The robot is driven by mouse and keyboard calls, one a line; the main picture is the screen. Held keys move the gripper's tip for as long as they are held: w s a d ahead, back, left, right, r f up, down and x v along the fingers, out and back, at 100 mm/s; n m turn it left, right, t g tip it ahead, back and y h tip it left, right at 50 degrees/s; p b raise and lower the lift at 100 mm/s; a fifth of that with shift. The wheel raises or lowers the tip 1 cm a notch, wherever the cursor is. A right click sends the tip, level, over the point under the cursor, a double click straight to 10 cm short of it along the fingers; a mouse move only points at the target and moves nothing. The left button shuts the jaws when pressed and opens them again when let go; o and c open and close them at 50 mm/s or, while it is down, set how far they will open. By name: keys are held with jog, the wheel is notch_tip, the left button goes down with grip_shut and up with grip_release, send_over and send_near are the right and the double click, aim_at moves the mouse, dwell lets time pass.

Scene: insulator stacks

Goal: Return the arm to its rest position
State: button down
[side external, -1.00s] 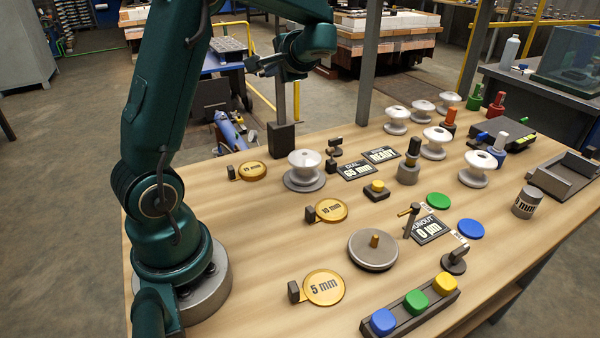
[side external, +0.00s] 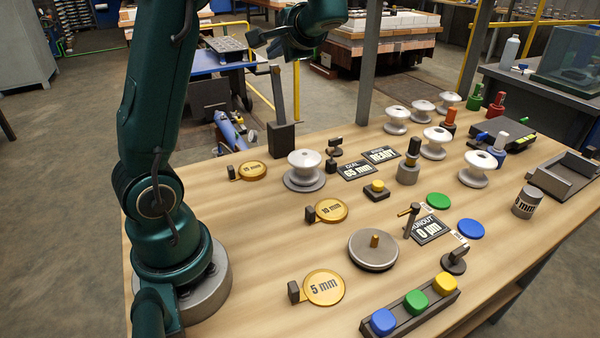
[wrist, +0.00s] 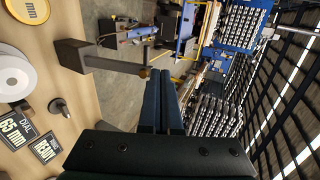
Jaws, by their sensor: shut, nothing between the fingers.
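My gripper (side external: 256,40) is raised high above the back of the workbench (side external: 240,210), near the top edge of the side view, well clear of everything on the bench. In the wrist view its two dark fingers (wrist: 162,76) lie side by side, closed, with nothing between them. The wrist camera looks sideways across the bench edge toward the hall. The upper part of my arm is cut off by the top of the side view.
A white insulator (side external: 305,166) sits on a round base. A dark post (side external: 279,110) stands at the back edge. Several insulators (side external: 437,140) stand at the right. Gold discs (side external: 324,287), displays (side external: 381,155), a turntable (side external: 373,250) and a button strip (side external: 417,305) occupy the bench.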

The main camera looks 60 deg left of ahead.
jog(key=s+d+r, duration=0.2)
jog(key=d+r, duration=0.4)
jog(key=r, duration=0.1)
jog(key=s+d+f+t+h, duration=0.2)
jog(key=s+d+f+h, duration=0.2)
jog(key=d+f+h, duration=0.2)
jog(key=s+d+f+t+h, duration=0.3)
jog(key=s+d+f+h, duration=0.2)
jog(key=d+f, duration=0.5)
jog(key=d+h, duration=0.1)
jog(key=d, duration=0.4)
jog(key=shift+d+f+t+h, duration=0.2)
jog(key=shift+t+h, duration=0.1)
jog(key=shift+h, duration=0.1)
